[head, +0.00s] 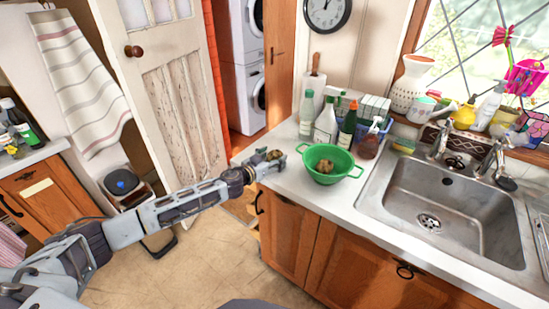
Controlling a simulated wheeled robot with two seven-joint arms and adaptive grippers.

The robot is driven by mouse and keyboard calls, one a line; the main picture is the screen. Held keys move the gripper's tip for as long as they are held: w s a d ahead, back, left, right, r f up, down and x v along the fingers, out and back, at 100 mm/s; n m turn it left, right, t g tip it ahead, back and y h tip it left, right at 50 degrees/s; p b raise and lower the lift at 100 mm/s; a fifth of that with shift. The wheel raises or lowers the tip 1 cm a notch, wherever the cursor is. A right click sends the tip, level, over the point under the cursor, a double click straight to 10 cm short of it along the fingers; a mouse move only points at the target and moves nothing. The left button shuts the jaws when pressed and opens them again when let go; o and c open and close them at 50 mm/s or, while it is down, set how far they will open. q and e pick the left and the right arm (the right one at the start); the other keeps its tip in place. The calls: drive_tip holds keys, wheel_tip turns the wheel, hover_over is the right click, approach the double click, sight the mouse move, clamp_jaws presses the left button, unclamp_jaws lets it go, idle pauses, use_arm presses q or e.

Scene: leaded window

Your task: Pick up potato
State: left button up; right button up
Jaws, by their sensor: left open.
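Brown potato-like lumps (325,166) lie inside a green colander (331,176) on the countertop, left of the sink. My left arm reaches in from the left, and its gripper (270,164) is at the counter's left end, to the left of the colander and apart from it. The gripper is open. A small brownish lump (273,155) shows right at the gripper's tip; it may be a potato, but it is too small to tell, and I cannot tell whether the fingers touch it. My right gripper is not in view.
Several bottles (326,122) stand behind the colander. A metal sink (450,214) with taps (442,140) is on the right. Wooden cupboards (290,236) front the counter. A worn white door (165,90) stands at the left. Open floor (205,265) lies below my arm.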

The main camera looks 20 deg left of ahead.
sight(272, 154)
use_arm(q)
drive_tip(key=c, duration=1.2)
drive_tip(key=shift+o, duration=0.2)
drive_tip(key=shift+r, duration=0.1)
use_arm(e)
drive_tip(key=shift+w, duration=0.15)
use_arm(q)
drive_tip(key=shift+r, duration=0.7)
wheel_tip(272, 154, up, 7)
drive_tip(key=shift+p, duration=0.95)
drive_tip(key=shift+r, duration=0.75)
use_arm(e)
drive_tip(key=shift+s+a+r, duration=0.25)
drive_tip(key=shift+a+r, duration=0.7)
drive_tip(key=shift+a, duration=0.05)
